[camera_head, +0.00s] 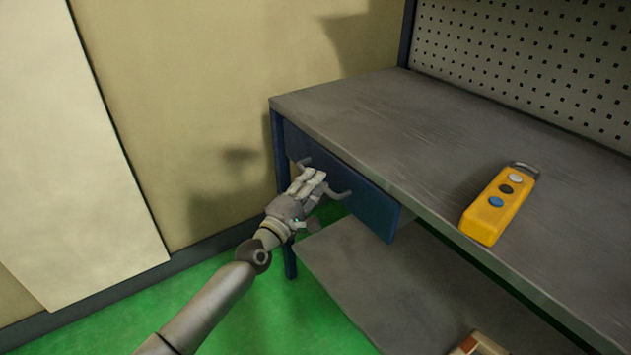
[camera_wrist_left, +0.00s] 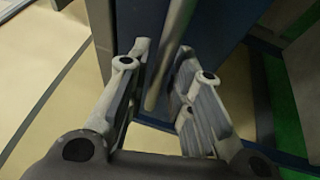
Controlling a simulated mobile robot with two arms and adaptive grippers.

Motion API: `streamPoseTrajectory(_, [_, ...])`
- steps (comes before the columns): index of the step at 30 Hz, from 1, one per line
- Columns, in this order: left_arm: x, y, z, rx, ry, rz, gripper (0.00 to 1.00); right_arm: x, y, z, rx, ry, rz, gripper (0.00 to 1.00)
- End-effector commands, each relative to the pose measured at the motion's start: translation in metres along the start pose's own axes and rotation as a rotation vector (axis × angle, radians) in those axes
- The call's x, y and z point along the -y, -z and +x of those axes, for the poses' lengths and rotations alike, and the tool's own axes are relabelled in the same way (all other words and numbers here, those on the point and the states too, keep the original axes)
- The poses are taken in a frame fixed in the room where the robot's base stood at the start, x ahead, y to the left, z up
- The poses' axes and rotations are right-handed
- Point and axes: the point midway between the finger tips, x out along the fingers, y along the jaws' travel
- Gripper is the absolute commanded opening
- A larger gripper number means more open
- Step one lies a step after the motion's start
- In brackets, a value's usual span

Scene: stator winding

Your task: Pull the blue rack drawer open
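The blue drawer (camera_head: 372,208) sits under the left end of the grey worktop, its front close to the worktop's edge. Its grey bar handle (camera_head: 341,194) curves out from the front, with the middle hidden behind my left gripper (camera_head: 314,180). In the left wrist view the handle (camera_wrist_left: 170,55) runs between the two fingers of my left gripper (camera_wrist_left: 162,75). The fingers are apart, with a gap beside the bar, and do not appear clamped on it. The blue drawer front (camera_wrist_left: 220,35) is just behind it. My right gripper is not in view.
A yellow control box (camera_head: 497,207) with several buttons lies on the grey worktop (camera_head: 400,120). A lower grey shelf (camera_head: 370,285) extends below the drawer. A partly seen box (camera_head: 478,345) sits on it. Green floor (camera_head: 275,315) is open at the left front.

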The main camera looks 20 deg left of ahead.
Motion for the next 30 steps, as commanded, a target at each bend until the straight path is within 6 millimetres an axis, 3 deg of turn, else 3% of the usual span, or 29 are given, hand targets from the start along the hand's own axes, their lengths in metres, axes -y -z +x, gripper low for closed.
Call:
streamPoseTrajectory(4, [0.0002, -0.0008, 0.0105, 0.001, 0.0, 0.0, 0.21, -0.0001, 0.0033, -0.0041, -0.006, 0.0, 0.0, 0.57])
streamPoseTrajectory(13, [0.0003, -0.0006, 0.0126, 0.001, 0.001, 0.0, 0.21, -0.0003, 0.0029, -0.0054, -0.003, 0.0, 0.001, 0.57])
streamPoseTrajectory(19, [0.0003, -0.0005, 0.0125, 0.001, 0.001, 0.0, 0.0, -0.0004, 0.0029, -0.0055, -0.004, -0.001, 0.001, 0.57])
streamPoseTrajectory(30, [0.0003, -0.0009, 0.0118, 0.0, 0.001, 0.0, 0.0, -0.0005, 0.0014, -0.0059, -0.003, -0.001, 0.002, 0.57])
